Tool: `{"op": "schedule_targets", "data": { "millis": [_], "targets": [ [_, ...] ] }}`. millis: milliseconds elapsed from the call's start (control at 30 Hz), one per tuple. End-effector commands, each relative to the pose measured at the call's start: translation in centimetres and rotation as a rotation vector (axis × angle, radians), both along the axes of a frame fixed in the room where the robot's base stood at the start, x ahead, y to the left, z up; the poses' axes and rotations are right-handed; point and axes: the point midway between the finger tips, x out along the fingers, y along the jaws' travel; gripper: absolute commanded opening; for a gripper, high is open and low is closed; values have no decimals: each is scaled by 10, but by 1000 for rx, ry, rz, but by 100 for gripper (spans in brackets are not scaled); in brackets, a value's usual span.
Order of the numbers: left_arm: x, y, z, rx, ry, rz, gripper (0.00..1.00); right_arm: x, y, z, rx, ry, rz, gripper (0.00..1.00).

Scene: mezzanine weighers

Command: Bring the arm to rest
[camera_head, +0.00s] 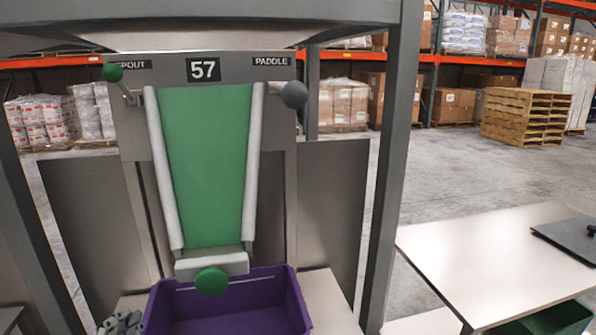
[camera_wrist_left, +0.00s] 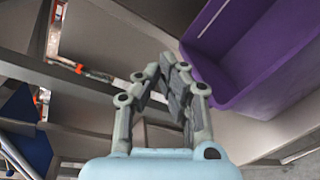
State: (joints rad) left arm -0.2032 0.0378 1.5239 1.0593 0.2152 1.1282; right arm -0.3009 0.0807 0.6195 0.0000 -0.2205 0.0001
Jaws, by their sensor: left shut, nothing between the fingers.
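My left gripper (camera_head: 122,322) shows at the bottom left of the head view, just left of the purple bin (camera_head: 300,302) and partly cut off by the frame edge. In the left wrist view the left gripper (camera_wrist_left: 172,68) is shut with its fingers together and nothing between them. The purple bin (camera_wrist_left: 215,80) lies to the right of the fingers there, apart from them. My right gripper is not in view.
Weigher 57 has a green chute (camera_head: 208,160), a green spout knob (camera_head: 112,72), a grey paddle knob (camera_head: 294,94) and a green front knob (camera_head: 212,281). Grey posts (camera_head: 392,170) frame it. A pale table (camera_head: 480,262) stands right, above a green bin (camera_head: 550,320).

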Motion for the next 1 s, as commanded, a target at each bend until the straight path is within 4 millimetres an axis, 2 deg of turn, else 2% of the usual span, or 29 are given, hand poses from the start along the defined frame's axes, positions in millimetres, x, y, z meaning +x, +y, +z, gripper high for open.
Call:
{"op": "schedule_targets", "data": {
  "millis": [33,100,267,300,367,400,467,500,633,700,800,900,1000],
  "targets": [
    [-14,-2,-48,87,87,-34,0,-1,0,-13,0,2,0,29],
    [-35,-4,-100,214,200,-95,0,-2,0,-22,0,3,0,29],
    [-98,-8,-213,499,456,-279,0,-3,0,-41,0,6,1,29],
    [-118,-9,-239,570,520,-337,0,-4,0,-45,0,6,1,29],
    [-150,-9,-278,676,613,-431,0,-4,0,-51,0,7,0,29],
    [-173,-9,-302,747,673,-500,0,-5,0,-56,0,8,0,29],
    [-210,-8,-336,850,761,-616,0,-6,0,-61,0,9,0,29],
    [-236,-7,-357,917,817,-699,0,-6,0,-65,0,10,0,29],
    [-326,-2,-412,1129,972,-1012,0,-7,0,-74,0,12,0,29],
    [-371,2,-430,1229,1027,-1191,0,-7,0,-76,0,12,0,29],
    [-423,7,-443,1359,1064,-1444,0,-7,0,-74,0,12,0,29],
    [-456,11,-448,1474,1051,-1663,0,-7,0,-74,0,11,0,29],
    [-458,12,-448,1536,1021,-1746,0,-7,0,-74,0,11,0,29]
  ]
}}
